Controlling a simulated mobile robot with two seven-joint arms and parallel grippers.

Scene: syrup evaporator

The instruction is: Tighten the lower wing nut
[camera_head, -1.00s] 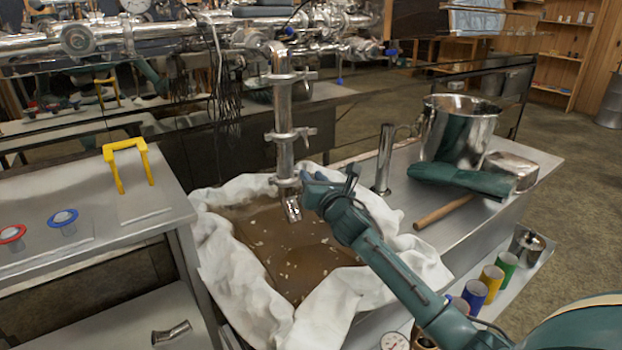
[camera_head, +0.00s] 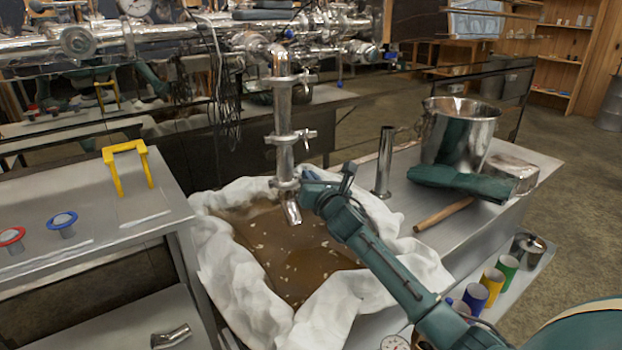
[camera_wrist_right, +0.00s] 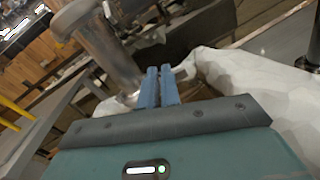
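A steel pipe (camera_head: 284,105) hangs down over the cloth-lined pan, with clamps at several heights. An upper wing nut (camera_head: 309,77) and a middle wing nut (camera_head: 309,134) stick out to its right. The lowest clamp (camera_head: 284,184) sits just above the pipe's open end. My right gripper (camera_head: 306,177) is at the right side of this clamp and covers the lower wing nut. In the right wrist view the blue fingers (camera_wrist_right: 159,86) are almost together, with a thin slit between them, beside the pipe (camera_wrist_right: 103,50). The nut itself is hidden. My left gripper is out of view.
White cloth (camera_head: 335,300) surrounds brown liquid (camera_head: 290,250) below the gripper. On the right counter stand a steel tube (camera_head: 385,160), a steel pot (camera_head: 458,130), teal gloves (camera_head: 460,181) and a wooden handle (camera_head: 443,214). A yellow handle (camera_head: 127,165) is at left.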

